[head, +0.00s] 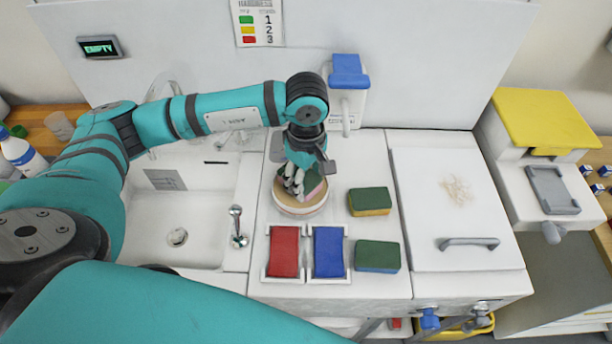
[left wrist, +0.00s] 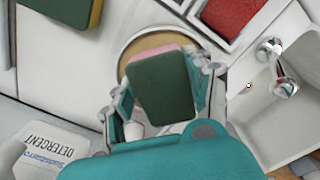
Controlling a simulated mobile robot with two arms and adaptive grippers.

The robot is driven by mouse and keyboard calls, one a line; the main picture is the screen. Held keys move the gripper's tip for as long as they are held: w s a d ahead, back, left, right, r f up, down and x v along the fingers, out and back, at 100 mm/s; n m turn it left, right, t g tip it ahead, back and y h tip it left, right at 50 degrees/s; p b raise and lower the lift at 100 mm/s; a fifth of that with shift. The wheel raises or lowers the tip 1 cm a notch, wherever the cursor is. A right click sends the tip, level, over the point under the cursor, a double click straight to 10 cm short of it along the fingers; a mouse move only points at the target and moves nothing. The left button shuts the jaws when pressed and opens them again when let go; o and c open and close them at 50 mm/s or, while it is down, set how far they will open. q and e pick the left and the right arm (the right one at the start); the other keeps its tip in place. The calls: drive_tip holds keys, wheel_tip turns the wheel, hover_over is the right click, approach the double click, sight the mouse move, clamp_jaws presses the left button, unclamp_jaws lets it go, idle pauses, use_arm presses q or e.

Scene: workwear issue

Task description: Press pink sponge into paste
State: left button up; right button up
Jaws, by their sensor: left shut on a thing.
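The pink sponge (head: 314,186), with a dark green top face, is held between the fingers of my left gripper (head: 294,184). In the left wrist view the sponge (left wrist: 162,86) shows its green face, with a strip of pink along its far edge. My left gripper (left wrist: 165,100) is shut on it. The sponge is over the round dish of tan paste (head: 288,203); the dish also shows in the left wrist view (left wrist: 127,55). I cannot tell whether the sponge touches the paste. My right gripper is not in view.
A green-and-yellow sponge (head: 370,202) and a green-and-blue sponge (head: 377,256) lie right of the dish. Red (head: 284,252) and blue (head: 328,252) pads sit in front. The sink (head: 170,215) with a tap is at left. A white lid (head: 450,225) with a handle is at right.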

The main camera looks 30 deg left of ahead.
sight(306, 180)
use_arm(q)
drive_tip(key=shift+f+b, duration=0.25)
drive_tip(key=shift+b, duration=0.1)
idle(0.5)
drive_tip(key=shift+f+b, duration=0.25)
drive_tip(key=shift+b, duration=0.05)
idle(1.1)
drive_tip(key=shift+s+f+b, duration=0.1)
drive_tip(key=shift+b, duration=0.3)
idle(0.9)
drive_tip(key=shift+r+p, duration=0.45)
drive_tip(key=shift+r, duration=0.45)
drive_tip(key=shift+r+p, duration=1)
drive_tip(key=shift+r, duration=1.7)
